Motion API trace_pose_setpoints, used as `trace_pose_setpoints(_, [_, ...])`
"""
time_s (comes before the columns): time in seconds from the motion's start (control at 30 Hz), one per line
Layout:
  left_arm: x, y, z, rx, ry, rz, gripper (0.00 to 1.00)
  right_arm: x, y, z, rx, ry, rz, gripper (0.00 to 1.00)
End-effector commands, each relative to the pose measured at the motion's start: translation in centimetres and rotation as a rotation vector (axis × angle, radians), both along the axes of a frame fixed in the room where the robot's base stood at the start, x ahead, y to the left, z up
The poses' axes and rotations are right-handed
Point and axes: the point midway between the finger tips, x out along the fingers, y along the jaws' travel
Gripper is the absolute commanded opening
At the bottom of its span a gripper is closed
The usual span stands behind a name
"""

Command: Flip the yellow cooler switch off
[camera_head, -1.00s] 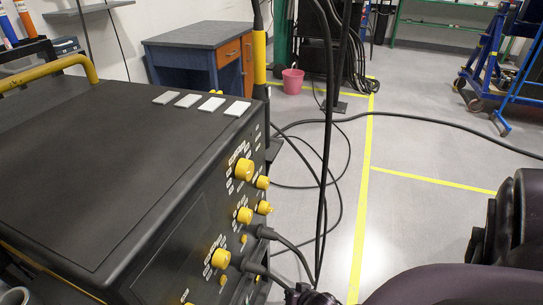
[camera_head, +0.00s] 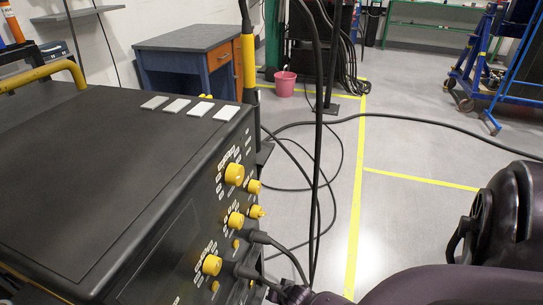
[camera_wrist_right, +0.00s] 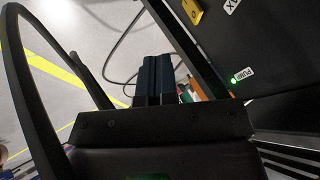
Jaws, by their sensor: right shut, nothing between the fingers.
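A black machine (camera_head: 90,160) with several yellow knobs on its front panel fills the left of the head view. I cannot tell in the head view which yellow part is the cooler switch. In the right wrist view a yellow part (camera_wrist_right: 192,10) sits on the dark panel at the top, cut by the frame edge; I cannot tell whether it is the cooler switch. A lit green lamp beside a PUMP label (camera_wrist_right: 244,74) is on the same panel. My right gripper (camera_wrist_right: 153,78) is shut and empty, left of that panel, apart from the yellow part. My left gripper is not in view.
Black cables (camera_head: 262,240) plug into the machine's front and others hang nearby. A blue and orange cabinet (camera_head: 190,58), a pink bucket (camera_head: 285,83) and a blue cart (camera_head: 490,75) stand farther back. The grey floor right of the yellow line is largely clear.

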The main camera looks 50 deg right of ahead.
Motion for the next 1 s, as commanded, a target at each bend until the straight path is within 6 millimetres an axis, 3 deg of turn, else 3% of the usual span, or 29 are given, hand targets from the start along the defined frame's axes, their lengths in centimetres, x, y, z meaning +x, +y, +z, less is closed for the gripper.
trace_pose_setpoints(0.03, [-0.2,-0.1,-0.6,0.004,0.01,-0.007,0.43,-0.1,-0.1,-1.5,-0.001,0.013,0.002,0.0])
trace_pose_setpoints(0.1, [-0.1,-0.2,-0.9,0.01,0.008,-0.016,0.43,0.5,-0.3,-2.5,-0.001,0.014,0.002,0.0])
trace_pose_setpoints(0.5, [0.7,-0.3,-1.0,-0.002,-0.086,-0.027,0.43,4.3,-1.4,-7.1,-0.002,0.012,0.002,0.0])
trace_pose_setpoints(0.7, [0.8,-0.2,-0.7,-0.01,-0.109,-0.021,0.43,7.1,-0.3,-6.0,0.0,0.002,0.002,0.0])
trace_pose_setpoints(1.0, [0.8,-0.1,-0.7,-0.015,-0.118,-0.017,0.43,8.3,0.2,-5.6,0.0,0.002,0.001,0.0])
